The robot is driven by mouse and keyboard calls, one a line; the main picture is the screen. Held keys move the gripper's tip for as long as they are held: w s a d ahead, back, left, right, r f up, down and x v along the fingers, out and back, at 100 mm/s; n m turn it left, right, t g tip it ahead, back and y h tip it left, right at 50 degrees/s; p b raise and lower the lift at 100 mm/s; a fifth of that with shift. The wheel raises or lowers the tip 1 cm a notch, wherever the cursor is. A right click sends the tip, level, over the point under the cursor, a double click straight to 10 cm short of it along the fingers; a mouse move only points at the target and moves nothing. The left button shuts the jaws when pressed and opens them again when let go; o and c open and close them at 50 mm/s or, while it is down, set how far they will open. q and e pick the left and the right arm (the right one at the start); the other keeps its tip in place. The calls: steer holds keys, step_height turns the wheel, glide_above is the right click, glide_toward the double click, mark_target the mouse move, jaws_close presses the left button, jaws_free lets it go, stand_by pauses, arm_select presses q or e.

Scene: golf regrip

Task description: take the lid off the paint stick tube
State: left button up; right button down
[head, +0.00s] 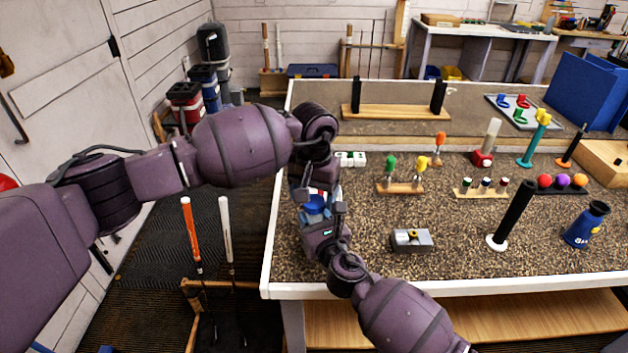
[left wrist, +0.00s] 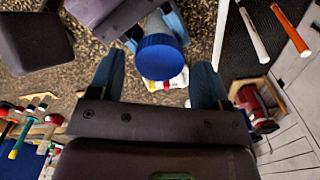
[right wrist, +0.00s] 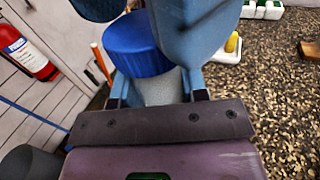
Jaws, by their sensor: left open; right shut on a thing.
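The paint stick tube has a blue lid (head: 315,204) and a pale grey-white body (right wrist: 160,88). My right gripper (right wrist: 152,72) is shut on the tube body and holds it above the table, towards the table's left side. The lid sticks out beyond this grip. My left gripper (left wrist: 156,78) is open and faces the lid (left wrist: 160,57) from above. The lid shows between its two spread fingers in the left wrist view, with a gap on each side. My arms and fingers hide most of the tube in the head view.
A grey block (head: 411,240) lies right of my right gripper. A black grip on a white base (head: 513,215), a blue bottle (head: 588,225) and small racks stand further right. Two clubs (head: 190,232) lean at the left.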

arm_select(q)
steer(key=shift+f, duration=0.65)
steer(key=shift+c, duration=0.3)
steer(key=c, duration=0.9)
steer(key=shift+n, duration=0.3)
